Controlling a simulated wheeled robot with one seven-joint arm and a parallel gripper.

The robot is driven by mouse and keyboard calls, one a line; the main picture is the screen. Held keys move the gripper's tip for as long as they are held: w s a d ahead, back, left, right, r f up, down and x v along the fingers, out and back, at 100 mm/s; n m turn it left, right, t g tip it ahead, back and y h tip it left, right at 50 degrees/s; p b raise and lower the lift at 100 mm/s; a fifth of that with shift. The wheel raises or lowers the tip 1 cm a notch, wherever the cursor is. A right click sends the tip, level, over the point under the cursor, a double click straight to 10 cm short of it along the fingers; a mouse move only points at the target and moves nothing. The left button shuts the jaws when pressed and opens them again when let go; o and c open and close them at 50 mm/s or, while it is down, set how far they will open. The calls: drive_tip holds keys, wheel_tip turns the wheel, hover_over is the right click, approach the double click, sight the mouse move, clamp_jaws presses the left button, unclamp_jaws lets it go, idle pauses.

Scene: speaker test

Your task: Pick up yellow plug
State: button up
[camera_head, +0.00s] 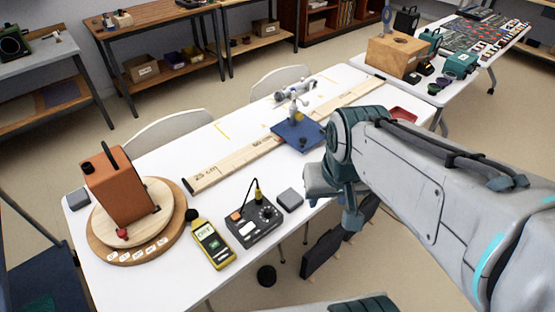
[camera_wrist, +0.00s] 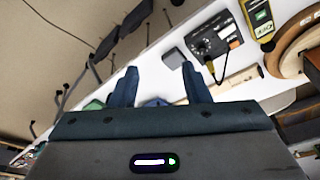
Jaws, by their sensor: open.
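What looks like the yellow plug (camera_head: 258,193) stands upright in the top of a black control box (camera_head: 254,224) near the table's front edge, with a thin dark cable at it. In the wrist view, the yellow plug (camera_wrist: 211,67) shows small at the edge of the control box (camera_wrist: 208,40), beyond my right finger. My gripper (camera_wrist: 160,82) is open, with nothing between its two fingers. In the head view it hangs at the table's front edge, right of the box and apart from it; the fingers are partly hidden by my arm.
A small grey block (camera_head: 290,199) lies between the box and my gripper. A yellow meter (camera_head: 211,243) and a round wooden base (camera_head: 176,245) with an orange case (camera_head: 118,187) stand left. A long wooden ruler (camera_head: 232,163) and a blue stand (camera_head: 299,134) lie behind.

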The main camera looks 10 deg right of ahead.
drive_tip(key=w+a+f+m+g+b, duration=0.1)
drive_tip(key=w+a+m, duration=0.2)
drive_tip(key=w, duration=0.3)
drive_tip(key=w+a+m+g, duration=0.1)
drive_tip(key=w+a+m, duration=0.2)
drive_tip(key=w, duration=0.2)
drive_tip(key=m, duration=0.5)
approach(257, 188)
drive_tip(key=shift+g, duration=0.4)
drive_tip(key=f, duration=0.5)
drive_tip(key=shift+w+a+f+b, duration=0.15)
drive_tip(key=shift+w+f+b, duration=0.15)
drive_tip(key=shift+w, duration=0.1)
drive_tip(key=shift+d+f+p, duration=0.2)
drive_tip(key=shift+f+p, duration=0.15)
drive_tip(key=shift+f, duration=2.25)
clamp_jaws()
